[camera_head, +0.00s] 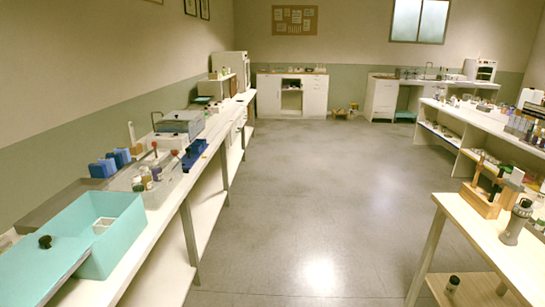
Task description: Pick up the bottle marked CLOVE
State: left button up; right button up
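No label is readable from here, so I cannot tell which bottle is marked CLOVE. A few small bottles (147,178) stand on the left bench, in or beside a clear tray. A small dark bottle (452,284) with a pale label is on the lower shelf of the near right table. More small bottles (540,200) are at that table's right edge, partly cut off. Rows of bottles (520,126) stand on the far right bench, too small to read. Neither of my grippers is in view.
The left bench (185,203) carries a teal box (112,255), blue blocks (103,168) and a grey device (180,124). The near right table (470,228) holds a wooden stand (481,202) and a grey instrument (516,222). The grey floor (300,200) between the benches is clear.

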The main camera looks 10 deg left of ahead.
aim_at(156, 168)
jog(key=i+l+u, duration=0.15)
jog(key=i, duration=1.2)
jog(key=i+u, duration=0.35)
jog(key=i, duration=0.2)
jog(key=i+l+u, duration=0.35)
jog(key=i, duration=0.15)
jog(key=i+u, duration=0.2)
jog(key=u, duration=0.15)
jog(key=i+l+u, duration=0.15)
jog(key=u, duration=0.25)
jog(key=i+l+u, duration=0.2)
jog(key=u, duration=0.15)
